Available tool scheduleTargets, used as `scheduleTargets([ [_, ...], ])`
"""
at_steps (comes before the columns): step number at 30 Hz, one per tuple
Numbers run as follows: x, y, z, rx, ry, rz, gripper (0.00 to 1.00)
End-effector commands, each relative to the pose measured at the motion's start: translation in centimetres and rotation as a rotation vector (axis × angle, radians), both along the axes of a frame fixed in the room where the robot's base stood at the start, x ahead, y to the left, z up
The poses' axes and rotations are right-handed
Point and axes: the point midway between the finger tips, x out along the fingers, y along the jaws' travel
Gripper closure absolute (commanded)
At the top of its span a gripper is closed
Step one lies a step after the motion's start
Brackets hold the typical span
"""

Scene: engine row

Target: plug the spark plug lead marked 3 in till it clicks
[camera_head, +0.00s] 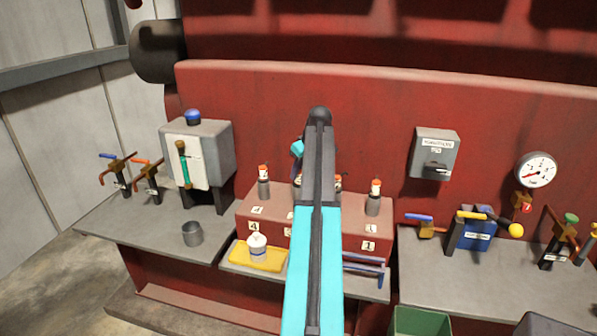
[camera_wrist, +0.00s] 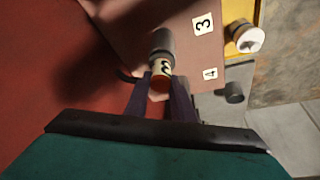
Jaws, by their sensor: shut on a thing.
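In the wrist view my gripper (camera_wrist: 160,88) is shut on the lead marked 3 (camera_wrist: 161,66), its fingers on either side of the orange end. The lead has a grey boot (camera_wrist: 162,42) and a white band with a 3. The boot points at the red block (camera_wrist: 185,45), near the white 3 label (camera_wrist: 203,25); I cannot tell whether it is seated. On the block (camera_head: 335,235) there, one lead (camera_head: 263,183) stands upright above the 4 label (camera_head: 255,226), another (camera_head: 374,197) above the 1 label (camera_head: 369,246).
A yellow tray (camera_head: 270,262) with a white pot (camera_head: 257,245) and a grey cup (camera_head: 192,234) stand in front on the left. An ignition box (camera_head: 434,153) and a gauge (camera_head: 536,169) are on the right. Valves with handles line both sides.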

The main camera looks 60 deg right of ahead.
Motion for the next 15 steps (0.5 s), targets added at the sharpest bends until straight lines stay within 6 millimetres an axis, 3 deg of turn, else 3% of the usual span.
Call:
scheduleTargets([
  [9,-0.02,0.02,-0.25,0.001,0.002,0.0,1.0],
  [10,-0.03,0.02,-0.24,0.001,0.002,0.0,0.73],
  [13,-0.02,0.02,-0.23,0.001,0.001,0.0,0.56],
  [15,-0.02,0.01,-0.21,0.001,0.001,0.0,0.56],
])
